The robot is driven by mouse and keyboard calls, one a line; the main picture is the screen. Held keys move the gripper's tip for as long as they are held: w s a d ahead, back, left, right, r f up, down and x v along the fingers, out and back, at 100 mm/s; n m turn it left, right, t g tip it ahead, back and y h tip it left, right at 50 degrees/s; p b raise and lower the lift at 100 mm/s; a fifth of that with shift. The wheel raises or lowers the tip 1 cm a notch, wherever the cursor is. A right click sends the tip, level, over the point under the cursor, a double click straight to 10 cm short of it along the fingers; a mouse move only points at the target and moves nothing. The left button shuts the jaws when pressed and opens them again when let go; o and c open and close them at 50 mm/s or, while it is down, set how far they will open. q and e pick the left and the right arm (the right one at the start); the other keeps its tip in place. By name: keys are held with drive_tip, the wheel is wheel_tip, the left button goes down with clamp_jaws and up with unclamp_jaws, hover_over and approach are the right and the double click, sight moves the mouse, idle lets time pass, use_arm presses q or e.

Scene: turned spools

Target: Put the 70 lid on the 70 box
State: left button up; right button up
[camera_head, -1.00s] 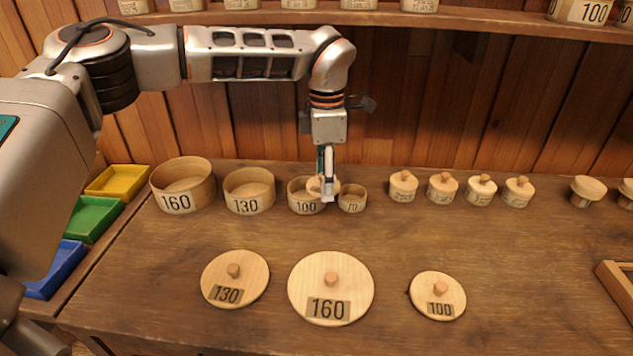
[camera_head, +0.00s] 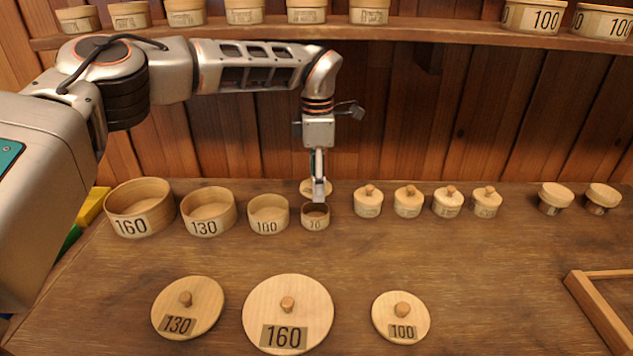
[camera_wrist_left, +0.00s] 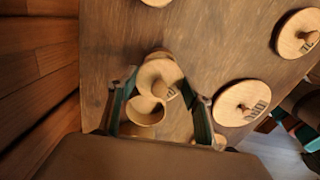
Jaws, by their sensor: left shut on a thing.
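My left gripper (camera_head: 318,180) is shut on the 70 lid (camera_head: 308,188), a small pale wooden disc. It holds the lid above the small open 70 box (camera_head: 315,222), slightly behind it in the picture. The lid looks apart from the box, whose dark opening still shows. In the left wrist view, pale round wooden pieces overlap between the fingers (camera_wrist_left: 163,105); I cannot tell there how well lid and box line up. My right gripper is not in view.
Open 100 (camera_head: 268,220), 130 (camera_head: 208,218) and 160 (camera_head: 140,212) boxes stand left of the 70 box. Small knobbed boxes (camera_head: 368,205) stand to its right. The 130 (camera_head: 205,297), 160 (camera_head: 288,300) and 100 lids (camera_head: 402,318) lie in front. A shelf (camera_head: 420,38) runs above.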

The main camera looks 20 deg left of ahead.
use_arm(q)
drive_tip(key=shift+f+b, duration=0.9)
drive_tip(key=shift+f, duration=0.45)
drive_tip(key=shift+f+b, duration=0.7)
drive_tip(key=shift+f, duration=0.5)
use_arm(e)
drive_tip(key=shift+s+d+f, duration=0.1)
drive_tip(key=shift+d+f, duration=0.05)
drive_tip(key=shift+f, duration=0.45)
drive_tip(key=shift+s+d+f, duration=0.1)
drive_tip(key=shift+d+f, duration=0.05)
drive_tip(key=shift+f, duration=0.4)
use_arm(q)
drive_tip(key=shift+p, duration=0.35)
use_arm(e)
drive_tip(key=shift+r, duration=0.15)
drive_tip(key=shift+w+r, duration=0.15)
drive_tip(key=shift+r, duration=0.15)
use_arm(q)
drive_tip(key=shift+p, duration=0.35)
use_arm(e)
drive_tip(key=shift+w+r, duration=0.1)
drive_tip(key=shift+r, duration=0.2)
use_arm(q)
drive_tip(key=shift+f, duration=0.15)
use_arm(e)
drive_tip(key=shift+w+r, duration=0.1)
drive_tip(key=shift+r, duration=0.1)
